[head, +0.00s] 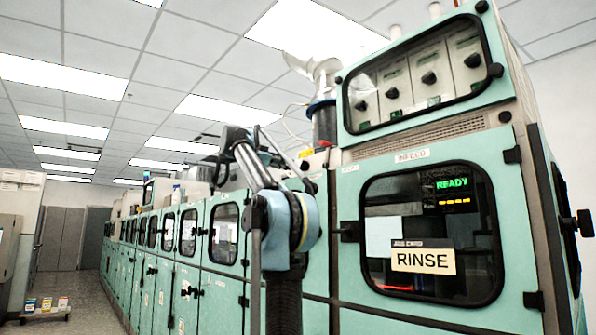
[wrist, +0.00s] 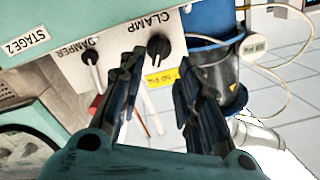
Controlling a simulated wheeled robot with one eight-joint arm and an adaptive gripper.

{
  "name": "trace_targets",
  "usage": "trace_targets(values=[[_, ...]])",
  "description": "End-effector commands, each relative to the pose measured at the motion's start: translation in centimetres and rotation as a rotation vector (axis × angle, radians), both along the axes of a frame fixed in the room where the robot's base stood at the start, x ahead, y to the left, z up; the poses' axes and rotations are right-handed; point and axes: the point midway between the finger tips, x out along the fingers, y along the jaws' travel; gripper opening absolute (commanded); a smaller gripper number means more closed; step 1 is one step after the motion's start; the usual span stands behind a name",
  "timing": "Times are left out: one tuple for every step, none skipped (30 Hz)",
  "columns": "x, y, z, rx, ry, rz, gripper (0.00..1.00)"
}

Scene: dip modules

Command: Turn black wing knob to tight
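A black wing knob (wrist: 158,47) sits on a white panel (wrist: 112,55) beside the printed word CLAMP, in the upper middle of the wrist view. The black fingers of my gripper (wrist: 156,70) reach up from below in that view. They are spread apart, with nothing held between them. The knob shows just beyond the gap between the fingertips, nearer the left one; contact cannot be made out. No "tight" mark is legible. In the head view my arm rises in front of the teal machine, and the knob cannot be picked out.
A smaller black knob (wrist: 88,57) marked DAMPER is left of the wing knob. A yellow label (wrist: 161,78) lies below it. A blue-rimmed dark container (wrist: 216,75) and a pale cable (wrist: 285,70) are close on the right. The teal machine (head: 360,190) fills the head view's right.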

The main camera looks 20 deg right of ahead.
Motion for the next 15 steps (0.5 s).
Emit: trace_targets(values=[[0.2, -0.9, 0.0, 0.000, 0.000, -0.004, 0.32], [0.4, -1.3, 0.0, 0.000, 0.000, -0.004, 0.32], [0.6, -1.9, 0.0, 0.000, 0.000, -0.004, 0.32], [0.8, -2.3, 0.0, 0.001, 0.000, -0.003, 0.32], [0.9, -2.8, 0.0, 0.001, 0.000, -0.003, 0.32], [1.1, -3.3, 0.0, 0.000, 0.000, -0.004, 0.32], [1.3, -3.8, 0.0, 0.001, 0.000, -0.003, 0.32], [1.5, -4.2, 0.0, 0.001, 0.000, -0.003, 0.32], [1.7, -4.7, 0.0, 0.001, 0.000, -0.003, 0.32], [1.8, -5.1, 0.0, 0.000, 0.000, -0.002, 0.32], [1.9, -5.5, 0.0, 0.000, 0.000, -0.002, 0.32], [2.1, -5.9, 0.0, 0.000, 0.000, -0.002, 0.32], [2.2, -6.2, 0.0, 0.000, 0.000, -0.002, 0.32], [2.3, -6.5, 0.0, 0.000, 0.000, -0.002, 0.32], [2.5, -6.9, 0.0, 0.000, 0.000, -0.001, 0.32]])
